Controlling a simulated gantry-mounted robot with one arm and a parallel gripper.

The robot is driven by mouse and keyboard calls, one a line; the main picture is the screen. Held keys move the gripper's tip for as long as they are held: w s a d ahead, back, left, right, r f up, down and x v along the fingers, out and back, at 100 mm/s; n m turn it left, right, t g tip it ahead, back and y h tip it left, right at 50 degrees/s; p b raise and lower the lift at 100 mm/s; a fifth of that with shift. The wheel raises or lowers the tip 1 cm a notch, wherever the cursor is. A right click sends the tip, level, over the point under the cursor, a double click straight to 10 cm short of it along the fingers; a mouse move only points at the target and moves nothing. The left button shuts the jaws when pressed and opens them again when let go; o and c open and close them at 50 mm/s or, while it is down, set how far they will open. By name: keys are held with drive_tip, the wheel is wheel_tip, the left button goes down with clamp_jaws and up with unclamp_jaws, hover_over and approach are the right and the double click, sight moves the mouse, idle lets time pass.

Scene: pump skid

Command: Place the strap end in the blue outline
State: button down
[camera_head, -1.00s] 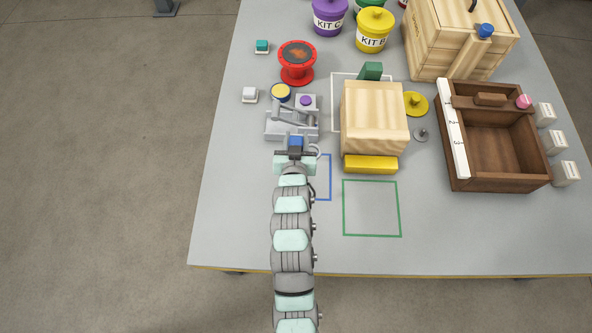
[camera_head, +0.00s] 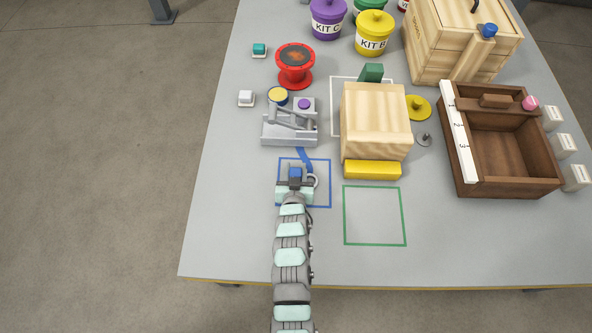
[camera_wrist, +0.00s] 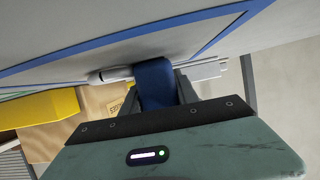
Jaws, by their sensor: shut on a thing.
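A blue strap (camera_head: 304,158) runs from the grey clamp device (camera_head: 290,126) down to my gripper (camera_head: 295,181). My gripper is shut on the strap's end, which shows as a dark blue band between the fingers in the wrist view (camera_wrist: 155,84). In the head view the gripper is over the left and middle part of the blue outline (camera_head: 330,184) on the table. A blue line of the outline also crosses the wrist view (camera_wrist: 120,36). The gripper hides part of the outline, and I cannot tell whether the strap end touches the table.
A wooden block (camera_head: 375,122) and a yellow bar (camera_head: 372,170) stand right of the outline. An empty green outline (camera_head: 405,216) lies below them. A red spool (camera_head: 295,66) stands behind the clamp device. A brown tray (camera_head: 506,190) is at right. The table's left front is clear.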

drive_tip(key=shift+r, duration=0.15)
drive_tip(key=c, duration=0.9)
unclamp_jaws()
drive_tip(key=shift+f, duration=0.2)
drive_tip(key=shift+r, duration=0.1)
